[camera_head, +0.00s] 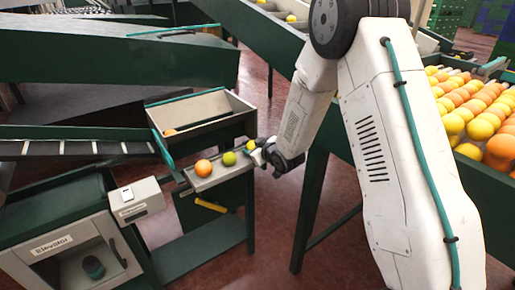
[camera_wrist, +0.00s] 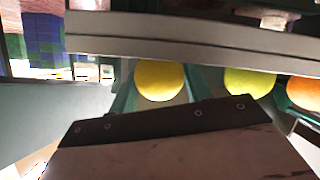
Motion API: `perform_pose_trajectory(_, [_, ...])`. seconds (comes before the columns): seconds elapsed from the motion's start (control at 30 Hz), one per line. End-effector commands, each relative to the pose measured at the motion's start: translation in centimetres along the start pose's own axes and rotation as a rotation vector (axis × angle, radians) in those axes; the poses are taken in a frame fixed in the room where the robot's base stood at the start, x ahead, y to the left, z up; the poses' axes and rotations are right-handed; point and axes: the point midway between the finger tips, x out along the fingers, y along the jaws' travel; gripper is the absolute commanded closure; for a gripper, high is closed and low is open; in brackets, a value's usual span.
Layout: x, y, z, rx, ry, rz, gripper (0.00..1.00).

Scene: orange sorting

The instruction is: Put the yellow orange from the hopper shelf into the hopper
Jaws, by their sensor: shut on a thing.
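The yellow orange (camera_head: 251,144) is at the right end of the hopper shelf (camera_head: 222,174), partly hidden by my gripper (camera_head: 258,151). My gripper is shut on it. In the wrist view the yellow orange (camera_wrist: 160,80) shows just beyond the dark finger edge, below a grey bar. A yellow-green orange (camera_head: 229,158) and a deep orange one (camera_head: 203,168) sit on the shelf to its left; both also show at the right of the wrist view. The hopper (camera_head: 215,103) is an open pale box behind the shelf, with an orange fruit (camera_head: 170,132) partly visible inside.
A conveyor (camera_head: 75,145) runs in from the left. A bed of several yellow and orange fruits (camera_head: 480,110) lies at the right, behind my arm.

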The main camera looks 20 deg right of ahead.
Motion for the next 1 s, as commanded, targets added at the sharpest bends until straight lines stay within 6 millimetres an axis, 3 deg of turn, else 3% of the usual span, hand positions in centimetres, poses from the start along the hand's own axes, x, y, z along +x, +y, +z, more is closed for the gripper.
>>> perform_pose_trajectory(0.43, [0.3,-0.3,0.7,0.000,0.002,0.000,0.76])
perform_pose_trajectory(0.47, [0.3,-0.3,0.7,0.000,0.002,0.001,0.44])
perform_pose_trajectory(0.5, [0.3,-0.3,0.7,0.000,0.002,0.001,0.33])
perform_pose_trajectory(0.53, [0.3,-0.3,0.7,0.000,0.002,0.001,0.30])
perform_pose_trajectory(0.87, [0.2,-0.4,0.7,-0.001,0.000,-0.001,0.30])
perform_pose_trajectory(1.0, [-1.2,-0.3,0.7,0.000,0.000,-0.001,0.30])
